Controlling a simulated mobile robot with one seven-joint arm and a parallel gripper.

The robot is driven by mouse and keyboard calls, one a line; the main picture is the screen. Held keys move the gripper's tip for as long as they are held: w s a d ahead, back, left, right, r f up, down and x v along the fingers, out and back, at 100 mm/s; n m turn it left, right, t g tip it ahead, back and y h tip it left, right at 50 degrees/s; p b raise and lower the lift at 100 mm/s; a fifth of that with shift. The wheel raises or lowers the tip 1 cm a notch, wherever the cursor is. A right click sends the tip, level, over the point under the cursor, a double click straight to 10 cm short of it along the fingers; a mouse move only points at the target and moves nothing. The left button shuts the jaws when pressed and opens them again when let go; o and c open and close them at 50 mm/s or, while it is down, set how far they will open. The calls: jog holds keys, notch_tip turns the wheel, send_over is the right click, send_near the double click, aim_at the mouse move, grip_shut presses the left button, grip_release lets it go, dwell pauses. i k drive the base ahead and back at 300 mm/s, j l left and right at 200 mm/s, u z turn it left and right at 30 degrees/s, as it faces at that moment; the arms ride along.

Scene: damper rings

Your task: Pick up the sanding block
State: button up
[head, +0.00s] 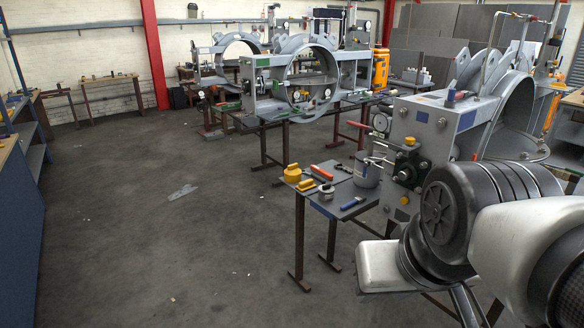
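No object is clearly recognisable as the sanding block in the head view. A small yellow block-like piece (306,185) lies on the small low table (325,208) right of centre and may be it, but it is too small to tell. Beside it stands a yellow knobbed piece (292,173). An orange-red tool (321,172) and a dark-topped round piece (326,191) lie close by. My arm fills the lower right, to the right of this table. I cannot make out my gripper's fingertips.
A grey pot (367,169) and a blue-handled tool (353,203) also stand on the small table. A large grey damper housing (433,125) is just right of it. More ring housings (318,75) stand on benches behind. The floor (150,215) to the left is open.

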aim_at(305, 185)
jog(key=i+j+z, duration=0.15)
jog(key=i+j, duration=0.15)
jog(key=i, duration=0.45)
jog(key=i+j+z, duration=0.15)
jog(key=i+j, duration=0.25)
jog(key=i, duration=0.35)
jog(key=i+j+z, duration=0.2)
jog(key=i+j, duration=0.3)
jog(key=i, duration=0.2)
jog(key=i+j+z, duration=0.15)
jog(key=i+j, duration=0.4)
jog(key=i, duration=0.15)
